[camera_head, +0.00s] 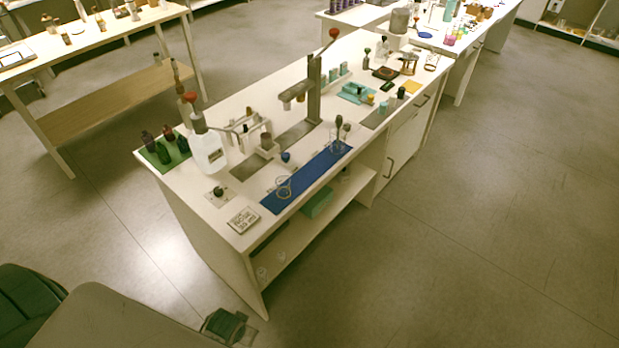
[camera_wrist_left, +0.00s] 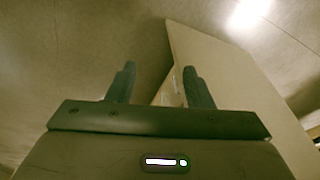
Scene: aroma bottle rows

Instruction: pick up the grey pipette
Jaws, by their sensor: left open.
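Two slim droppers with dark grey-brown bulbs (camera_head: 338,122) stand upright in a clear glass on the blue mat (camera_head: 307,180). They may be the grey pipette, but they are too small to tell. My left gripper (camera_head: 236,330) is low at the bottom of the head view, apart from the table and in front of its near end. In the left wrist view my left gripper (camera_wrist_left: 159,80) has its two fingers apart with nothing between them. The table's pale end panel (camera_wrist_left: 225,80) lies beyond the fingers. My right gripper is not in view.
The white table (camera_head: 225,260) carries a white jug (camera_head: 208,152), a metal stand (camera_head: 314,90), a glass ring-shaped item (camera_head: 284,187), a label card (camera_head: 243,220) and dark bottles on a green mat (camera_head: 160,158). The floor to the right is clear.

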